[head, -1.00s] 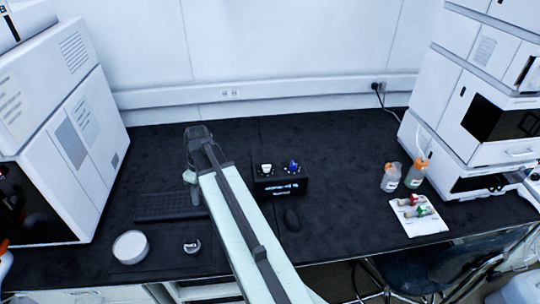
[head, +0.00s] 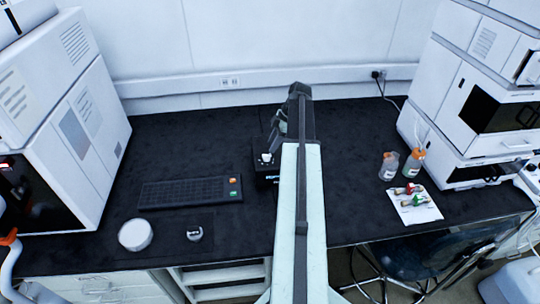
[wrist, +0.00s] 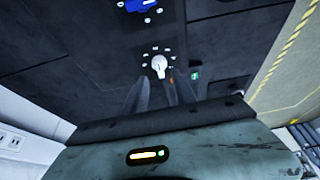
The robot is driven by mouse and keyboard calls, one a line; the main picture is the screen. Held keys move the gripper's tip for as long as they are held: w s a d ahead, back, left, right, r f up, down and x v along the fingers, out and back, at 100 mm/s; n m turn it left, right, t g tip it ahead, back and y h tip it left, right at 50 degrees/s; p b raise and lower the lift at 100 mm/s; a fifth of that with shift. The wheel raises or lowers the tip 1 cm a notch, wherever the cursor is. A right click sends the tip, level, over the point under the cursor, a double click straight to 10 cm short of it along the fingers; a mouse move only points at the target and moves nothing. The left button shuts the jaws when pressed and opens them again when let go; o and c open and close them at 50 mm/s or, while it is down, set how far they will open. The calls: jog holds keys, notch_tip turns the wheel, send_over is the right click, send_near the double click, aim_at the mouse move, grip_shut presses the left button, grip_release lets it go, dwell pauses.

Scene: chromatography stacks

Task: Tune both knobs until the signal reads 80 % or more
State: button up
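A black control box (head: 262,172) stands mid-table in the head view, its right part hidden behind my arm. Its white knob (head: 266,158) shows just left of my arm; the wrist view shows this knob (wrist: 159,65) ringed by small white marks. The blue knob (wrist: 142,4) is cut by the top edge of the wrist view and hidden in the head view. Only a sliver of the box's lit display (head: 272,179) shows, and I cannot read the signal. My gripper (wrist: 158,82) is open, its fingers apart just below the white knob in the picture; contact is not clear.
A white round container (head: 135,235) and a small ring-like object (head: 194,234) lie nearer the front. Bottles (head: 413,163) and a white tray (head: 418,211) stand right. White instruments flank the table.

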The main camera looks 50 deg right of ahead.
aim_at(267, 155)
jog(key=b+x, duration=0.3)
jog(key=x, duration=0.1)
jog(key=shift+w+f, duration=0.1)
jog(key=shift+f, duration=0.2)
jog(key=shift+r, duration=0.1)
grip_shut()
jog(key=shift+a+m, duration=0.1)
jog(key=shift+m, duration=0.2)
jog(key=m, duration=0.1)
jog(key=m+h, duration=0.1)
jog(key=m, duration=0.1)
jog(key=shift+s+a+m+t, duration=0.2)
jog(key=shift+s+m+t, duration=0.1)
jog(key=shift+t, duration=0.1)
jog(key=shift+a+m+t+h, duration=0.15)
jog(key=shift+m+h, duration=0.35)
jog(key=shift+m, duration=0.6)
jog(key=shift+m+t+h, duration=0.15)
jog(key=shift+m+h, duration=0.35)
jog(key=shift+m, duration=0.6)
